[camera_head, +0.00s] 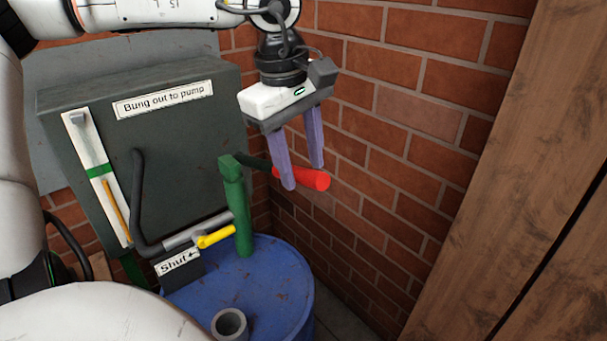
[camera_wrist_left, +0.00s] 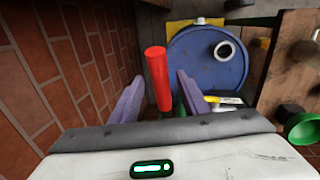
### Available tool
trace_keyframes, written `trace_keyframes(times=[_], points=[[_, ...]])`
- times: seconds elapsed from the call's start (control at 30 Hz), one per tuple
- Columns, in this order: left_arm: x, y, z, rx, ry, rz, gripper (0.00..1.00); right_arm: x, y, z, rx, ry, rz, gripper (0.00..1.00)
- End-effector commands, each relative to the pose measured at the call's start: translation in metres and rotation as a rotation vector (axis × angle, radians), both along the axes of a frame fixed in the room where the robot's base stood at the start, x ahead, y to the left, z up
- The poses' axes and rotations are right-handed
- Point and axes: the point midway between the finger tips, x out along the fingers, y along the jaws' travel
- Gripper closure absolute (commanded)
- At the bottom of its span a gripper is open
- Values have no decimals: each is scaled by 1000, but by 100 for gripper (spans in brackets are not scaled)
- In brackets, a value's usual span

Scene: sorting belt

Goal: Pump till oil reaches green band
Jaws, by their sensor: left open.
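The red pump handle (camera_head: 302,178) sticks out to the right from the green pump post (camera_head: 236,210) on the blue drum (camera_head: 275,275). My left gripper (camera_head: 303,174) is open, its purple fingers pointing down on either side of the handle. In the left wrist view the red handle (camera_wrist_left: 158,75) shows between the two spread fingers (camera_wrist_left: 157,92). Contact cannot be told. The white gauge strip (camera_head: 82,130) has a green band (camera_head: 100,171). The orange oil column (camera_head: 116,213) tops out just below that band. My right gripper is not in view.
A yellow valve lever (camera_head: 216,237) sits beside a "Shut" sign (camera_head: 178,262). A grey tank (camera_head: 190,130) bears a "Bung out to pump" label (camera_head: 163,102). The grey drum opening (camera_head: 229,322) looks uncovered. A brick wall (camera_head: 400,120) stands close behind the handle.

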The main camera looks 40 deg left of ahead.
Motion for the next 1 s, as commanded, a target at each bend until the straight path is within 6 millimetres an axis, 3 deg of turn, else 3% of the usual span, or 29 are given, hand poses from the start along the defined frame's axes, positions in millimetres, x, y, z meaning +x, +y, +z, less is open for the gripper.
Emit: trace_keyframes(times=[0.2,0.57,0.8,1.0], points=[[4,0,-26,-1,2,0,58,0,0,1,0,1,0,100],[6,0,-31,-1,-1,1,58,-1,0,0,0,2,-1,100],[6,0,-30,-1,0,1,99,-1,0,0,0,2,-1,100],[5,0,-31,0,-1,2,100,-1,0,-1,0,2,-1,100]])
